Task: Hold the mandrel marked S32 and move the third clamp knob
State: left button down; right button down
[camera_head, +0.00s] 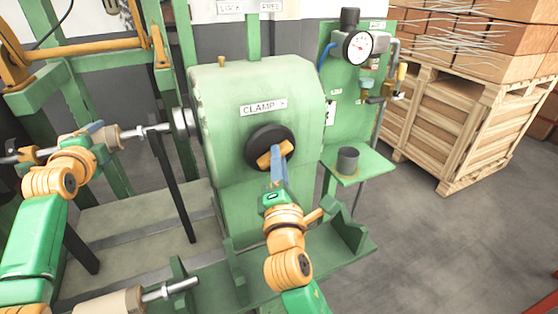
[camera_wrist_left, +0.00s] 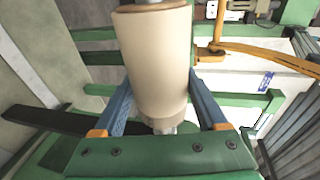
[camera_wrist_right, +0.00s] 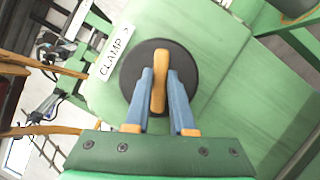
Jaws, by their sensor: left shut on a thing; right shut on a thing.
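The mandrel is a cream roller with a metal shaft. In the left wrist view the mandrel (camera_wrist_left: 158,62) lies between the blue fingers of my left gripper (camera_wrist_left: 160,108), which is shut on it. In the head view my left gripper (camera_head: 98,132) is at the mandrel, whose shaft points at the green machine's spindle. I see no S32 marking. The clamp knob (camera_head: 259,135) is a black disc with an orange bar, below a CLAMP label. My right gripper (camera_head: 278,160) is shut on the bar; the knob also shows in the right wrist view (camera_wrist_right: 185,80).
The green machine housing (camera_head: 225,100) fills the middle. A pressure gauge (camera_head: 358,47) and a dark cup on a small shelf (camera_head: 372,165) are right of it. Another cream roller (camera_head: 110,302) lies low left. A wooden crate (camera_head: 450,120) stands right; the floor before it is clear.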

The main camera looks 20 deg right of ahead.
jog(key=shift+m+g, duration=0.3)
jog(key=shift+m, duration=0.3)
jog(key=c, duration=0.8)
grip_release()
jog(key=shift+d, duration=0.1)
jog(key=shift+o, duration=0.2)
jog(key=v, duration=0.7)
jog(key=shift+s, duration=0.25)
jog(key=shift+a+f, duration=0.1)
jog(key=shift+a, duration=0.15)
